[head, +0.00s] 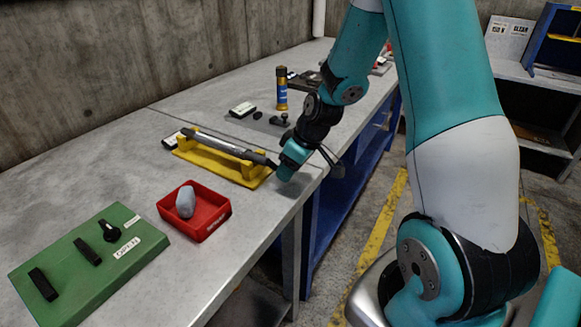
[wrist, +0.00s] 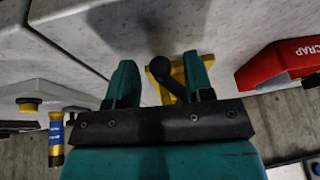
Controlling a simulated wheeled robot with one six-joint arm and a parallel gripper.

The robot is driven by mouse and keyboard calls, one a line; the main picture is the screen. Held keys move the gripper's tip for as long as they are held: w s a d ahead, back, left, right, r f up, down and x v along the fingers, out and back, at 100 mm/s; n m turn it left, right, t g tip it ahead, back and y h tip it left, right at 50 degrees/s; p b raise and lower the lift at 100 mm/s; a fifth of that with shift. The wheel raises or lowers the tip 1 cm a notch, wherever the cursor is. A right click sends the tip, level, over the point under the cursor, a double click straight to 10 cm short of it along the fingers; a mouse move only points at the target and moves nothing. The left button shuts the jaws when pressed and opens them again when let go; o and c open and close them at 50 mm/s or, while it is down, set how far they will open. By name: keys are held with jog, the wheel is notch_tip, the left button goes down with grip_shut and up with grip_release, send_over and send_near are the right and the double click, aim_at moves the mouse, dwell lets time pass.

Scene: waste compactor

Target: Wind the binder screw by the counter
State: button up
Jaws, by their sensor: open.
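The binder screw is a grey bar (head: 222,146) lying across a yellow stand (head: 245,174) on the bench. A dark end of the bar points right toward my gripper (head: 284,172). In the wrist view, my gripper (wrist: 160,78) is open, with one teal finger at either side. A dark rounded end piece with an arm (wrist: 161,70) shows between the fingers, with the yellow stand (wrist: 179,76) behind it. I cannot tell whether the fingers touch it. A small white box with a dark face (head: 173,140), possibly the counter, sits behind the stand's left end; its reading is too small to see.
A red tray (head: 211,226) with a grey lump (head: 185,201) stands in front of the stand. A green board (head: 75,262) with black parts lies nearer. A blue and gold cylinder (head: 282,88) and another small white box (head: 243,109) stand farther back. The bench's right edge is close to my gripper.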

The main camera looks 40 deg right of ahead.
grip_shut()
jog(key=shift+f+g+y+p, duration=0.15)
jog(key=shift+g+y+p, duration=0.15)
jog(key=shift+y+p, duration=0.25)
jog(key=shift+a+f+m+y, duration=0.15)
jog(key=shift+m+y, duration=0.15)
jog(key=shift+y, duration=0.35)
grip_release()
jog(key=v, duration=1.7)
jog(key=shift+r, duration=0.25)
